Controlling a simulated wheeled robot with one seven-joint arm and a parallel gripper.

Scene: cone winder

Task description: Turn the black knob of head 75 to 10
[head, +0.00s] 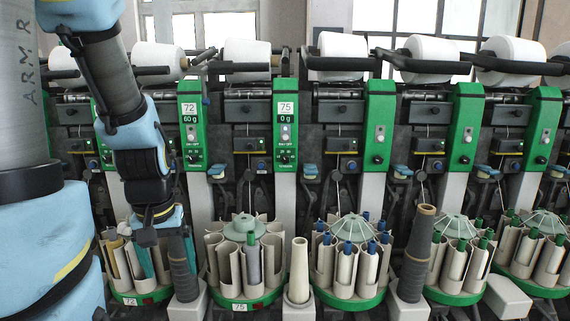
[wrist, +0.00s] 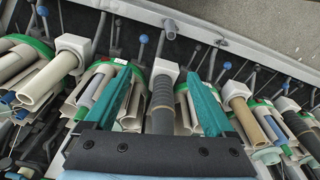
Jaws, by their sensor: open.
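The green panel of head 75 (head: 286,95) stands near the middle of the head view, with a "75" label and a small display reading "0 g". Its black knob (head: 284,158) sits low on the panel, below a pale switch; its pointer setting is too small to read. My gripper (head: 165,268) is low and left of that panel, pointing down in front of the head 72 column, well apart from the knob. In the wrist view my gripper (wrist: 162,85) has its teal fingers spread apart. A ribbed grey tube (wrist: 162,105) shows between them; I see no grip on it. The knob is not visible there.
The head 72 panel (head: 193,125) on the left reads "60 g" and has a similar knob. Round bobbin magazines (head: 240,304) line the front, with upright tubes such as the beige cone (head: 299,262) and dark cone (head: 418,250) between them. White yarn packages (head: 248,52) sit above.

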